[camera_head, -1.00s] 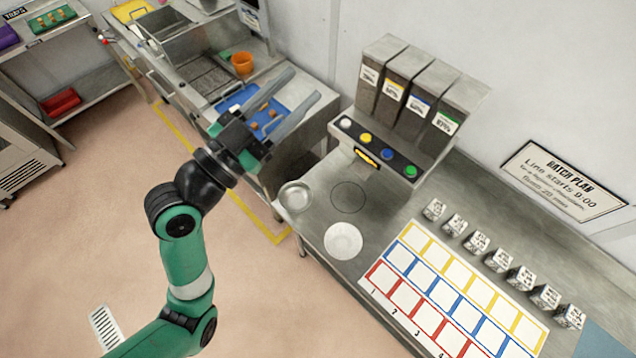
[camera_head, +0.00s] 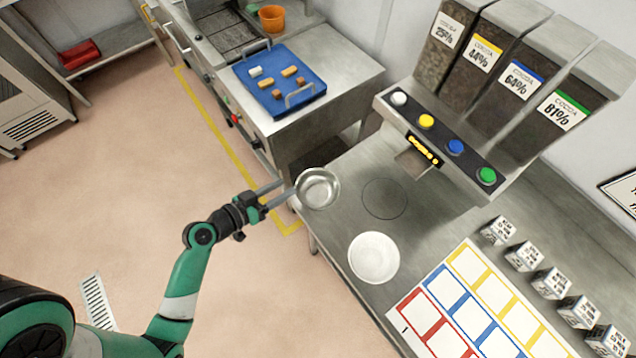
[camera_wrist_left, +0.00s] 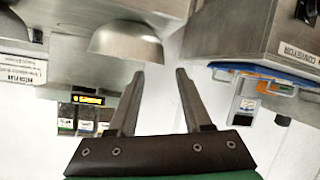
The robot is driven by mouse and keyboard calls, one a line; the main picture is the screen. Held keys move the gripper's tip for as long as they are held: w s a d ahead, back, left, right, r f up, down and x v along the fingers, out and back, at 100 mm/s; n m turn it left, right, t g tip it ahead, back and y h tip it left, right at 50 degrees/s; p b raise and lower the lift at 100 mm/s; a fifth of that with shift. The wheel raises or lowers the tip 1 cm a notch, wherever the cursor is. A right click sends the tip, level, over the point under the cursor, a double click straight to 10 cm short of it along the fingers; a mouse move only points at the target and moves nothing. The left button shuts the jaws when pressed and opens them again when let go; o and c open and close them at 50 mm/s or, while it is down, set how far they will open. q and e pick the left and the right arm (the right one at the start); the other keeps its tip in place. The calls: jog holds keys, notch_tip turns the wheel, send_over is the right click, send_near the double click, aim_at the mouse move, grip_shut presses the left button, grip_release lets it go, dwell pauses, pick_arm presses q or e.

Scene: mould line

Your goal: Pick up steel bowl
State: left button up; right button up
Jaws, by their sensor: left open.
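The steel bowl (camera_head: 318,190) sits at the left corner of the steel counter, beside a white bowl (camera_head: 374,258). My left gripper (camera_head: 285,190) is open, with its fingers pointing right and their tips at the bowl's left side. In the left wrist view the steel bowl (camera_wrist_left: 126,40) shows beyond the fingertips, offset toward the left finger. The open gripper (camera_wrist_left: 157,72) has nothing between its fingers there. I cannot tell whether a finger touches the bowl. My right gripper is not in view.
A dispenser with coloured buttons (camera_head: 455,146) stands behind the bowls. A grid mat (camera_head: 465,310) and several labelled cubes (camera_head: 550,283) lie to the right. A blue tray (camera_head: 280,85) rests on the neighbouring unit. A gap separates the two units.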

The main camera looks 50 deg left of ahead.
aim_at(308, 174)
pick_arm(q)
jog(key=x, duration=0.8)
jog(key=shift+w+a+r, duration=0.1)
jog(key=shift+w, duration=0.15)
grip_shut()
